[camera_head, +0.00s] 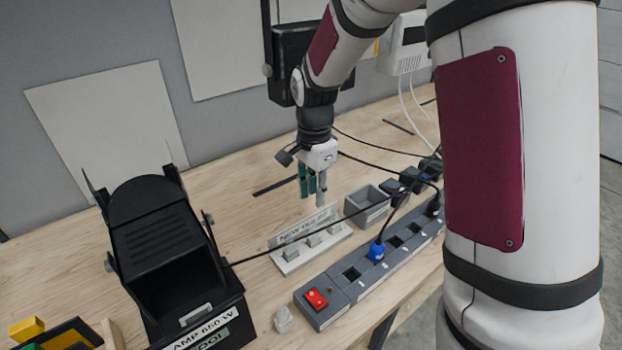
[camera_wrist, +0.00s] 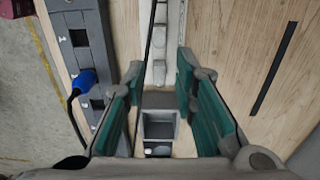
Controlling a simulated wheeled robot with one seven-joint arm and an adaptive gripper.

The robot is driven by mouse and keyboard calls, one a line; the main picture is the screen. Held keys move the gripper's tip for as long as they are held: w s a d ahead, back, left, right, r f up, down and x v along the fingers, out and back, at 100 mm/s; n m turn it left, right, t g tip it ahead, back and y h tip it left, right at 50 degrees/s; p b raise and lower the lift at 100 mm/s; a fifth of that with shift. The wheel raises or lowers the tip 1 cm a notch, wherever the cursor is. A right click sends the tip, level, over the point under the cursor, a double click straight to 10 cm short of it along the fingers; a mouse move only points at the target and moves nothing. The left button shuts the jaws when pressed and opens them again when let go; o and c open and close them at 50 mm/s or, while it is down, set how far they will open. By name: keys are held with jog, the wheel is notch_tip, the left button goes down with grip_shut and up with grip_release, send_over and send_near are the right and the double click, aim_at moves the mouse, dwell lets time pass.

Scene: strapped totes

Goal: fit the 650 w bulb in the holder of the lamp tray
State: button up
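The black lamp housing (camera_head: 160,245) stands at the left of the bench. The rack also shows in the wrist view (camera_wrist: 172,38). My gripper (camera_head: 312,198) is open and empty, pointing down above the bench behind the rack. In the wrist view its teal fingers (camera_wrist: 160,72) are wide apart.
A grey open bin (camera_head: 368,208) sits right of the rack. A power strip (camera_head: 350,275) with a red switch (camera_head: 316,299) and blue plug (camera_head: 376,250) runs along the front. A black cable crosses over the rack. A clear lump (camera_head: 284,319) lies beside the lamp.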

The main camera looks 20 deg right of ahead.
aim_at(314, 225)
notch_tip(314, 225, down, 12)
jog(key=shift+f+p, duration=0.2)
jog(key=shift+p, duration=0.5)
grip_shut()
jog(key=shift+c, duration=2.1)
grip_release()
grip_shut()
jog(key=shift+r+p, duration=0.55)
jog(key=shift+r, duration=1.45)
